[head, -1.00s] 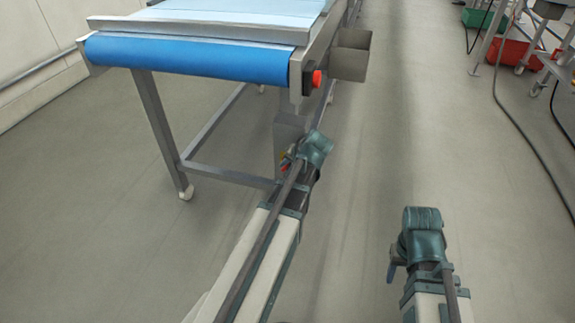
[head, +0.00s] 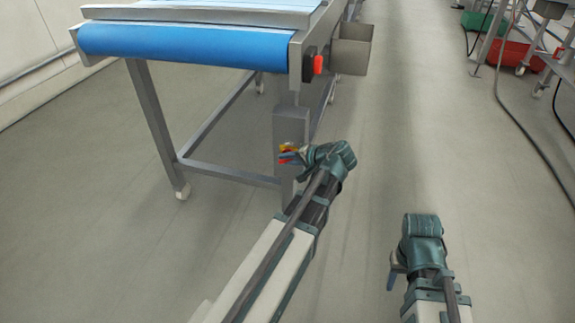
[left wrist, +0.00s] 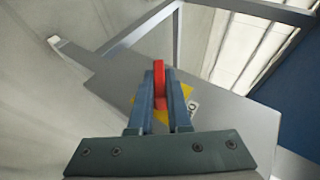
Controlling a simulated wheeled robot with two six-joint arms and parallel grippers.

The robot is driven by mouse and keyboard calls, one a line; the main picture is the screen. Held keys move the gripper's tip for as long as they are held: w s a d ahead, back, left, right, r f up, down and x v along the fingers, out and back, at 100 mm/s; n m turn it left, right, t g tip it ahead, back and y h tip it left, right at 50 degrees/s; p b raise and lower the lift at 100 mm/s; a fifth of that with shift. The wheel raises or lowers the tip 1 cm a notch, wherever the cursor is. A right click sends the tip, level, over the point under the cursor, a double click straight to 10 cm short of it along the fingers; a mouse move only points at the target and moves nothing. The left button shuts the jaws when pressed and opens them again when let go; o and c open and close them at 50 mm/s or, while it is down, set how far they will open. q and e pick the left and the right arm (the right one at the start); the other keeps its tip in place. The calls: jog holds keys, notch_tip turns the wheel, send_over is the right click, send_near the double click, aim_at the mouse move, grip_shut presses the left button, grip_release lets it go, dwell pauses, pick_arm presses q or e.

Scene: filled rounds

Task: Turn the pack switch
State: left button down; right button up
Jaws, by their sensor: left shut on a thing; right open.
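The pack switch has a red handle (left wrist: 159,78) over a yellow plate (left wrist: 178,102) on a grey box. In the left wrist view the handle stands upright between my left gripper's fingers (left wrist: 160,92), which are shut on it. In the head view the yellow plate (head: 290,147) shows on the grey box (head: 291,125) below the conveyor's corner, and my left gripper (head: 292,157) is at it, largely covering the handle. A white label with a partly hidden mark lies right of the fingers in the left wrist view. My right gripper (head: 393,272) is open, low at the right, away from the switch.
The conveyor with a blue belt (head: 185,47) stands on metal legs above and left of the box. A red button (head: 318,65) and a grey bin (head: 351,50) are on its side. Floor is clear right of it; a cable and red crate (head: 510,55) lie far right.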

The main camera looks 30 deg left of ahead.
pick_arm(q)
jog(key=shift+y+b, duration=0.6)
jog(key=shift+b, duration=0.05)
jog(key=c, duration=0.9)
grip_release()
jog(key=shift+o, duration=0.2)
jog(key=shift+d, duration=0.1)
jog(key=p+v, duration=0.6)
jog(key=v, duration=0.7)
jog(key=shift+d+r, duration=0.15)
jog(key=shift+d, duration=0.2)
